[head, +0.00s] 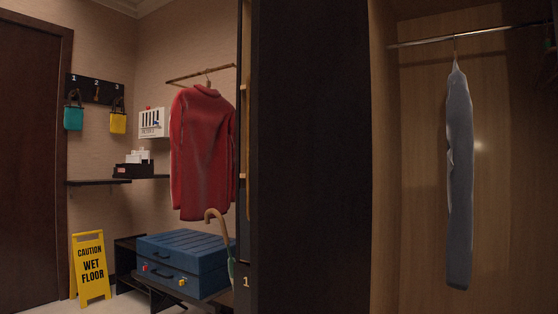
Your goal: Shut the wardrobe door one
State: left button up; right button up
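A tall dark panel (311,160) stands upright in the middle of the head view and runs out of the top and bottom of the picture. It appears to be the wardrobe door standing open. A narrow face at its left edge carries a white number 1 near the bottom. To its right the wardrobe interior (418,180) is open to view, with light wood walls. Neither of my grippers is in view.
Inside the wardrobe a grey-blue garment (459,180) hangs from a metal rail (490,34). Left of the panel are a red garment (202,150), blue suitcase (185,262), cane (217,222), yellow wet-floor sign (90,268) and wall shelf (100,182).

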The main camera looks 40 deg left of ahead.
aim_at(309, 166)
jog(key=j+z, duration=0.15)
jog(key=j, duration=0.85)
jog(key=j+z, duration=0.15)
jog(key=j, duration=1.25)
